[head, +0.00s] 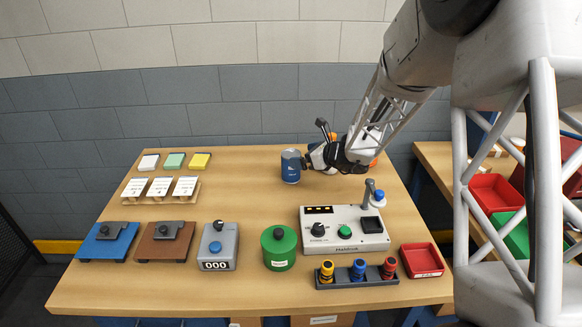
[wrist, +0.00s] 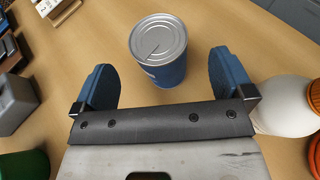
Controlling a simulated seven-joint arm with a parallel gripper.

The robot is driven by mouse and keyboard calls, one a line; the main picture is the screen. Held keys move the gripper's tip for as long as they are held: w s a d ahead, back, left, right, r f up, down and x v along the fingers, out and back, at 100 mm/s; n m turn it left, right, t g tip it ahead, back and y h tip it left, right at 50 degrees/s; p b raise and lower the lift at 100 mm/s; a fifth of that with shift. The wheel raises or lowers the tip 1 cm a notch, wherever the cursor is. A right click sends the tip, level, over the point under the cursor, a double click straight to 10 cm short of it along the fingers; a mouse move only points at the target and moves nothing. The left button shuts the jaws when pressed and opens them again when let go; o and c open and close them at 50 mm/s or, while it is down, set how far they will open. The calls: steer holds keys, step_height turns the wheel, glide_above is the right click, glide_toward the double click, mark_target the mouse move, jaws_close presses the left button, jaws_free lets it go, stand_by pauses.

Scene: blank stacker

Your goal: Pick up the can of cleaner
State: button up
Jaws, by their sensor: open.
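The can of cleaner (head: 290,166) is a dark blue cylinder with a silver lid, standing upright on the wooden table near its back middle. In the wrist view the can (wrist: 160,52) is just beyond the fingertips, centred between them. My gripper (head: 308,160) comes in from the right at the can's side, low over the table. In the wrist view my gripper (wrist: 160,78) has its two blue-padded fingers spread wide with nothing held.
A white bottle with an orange cap (wrist: 285,105) stands close to the right finger in the wrist view. A grey control box (head: 345,230), a green canister (head: 279,250) and a red tray (head: 421,260) are in front.

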mark_target(291, 153)
steer(key=shift+w+a+f, duration=0.1)
steer(key=shift+w+a, duration=0.1)
steer(key=shift+a, duration=0.05)
steer(key=shift+x, duration=2.6)
steer(key=shift+f, duration=0.1)
steer(key=shift+c, duration=0.4)
steer(key=c, duration=1.1)
step_height(291, 153, up, 28)
steer(key=shift+r, duration=0.1)
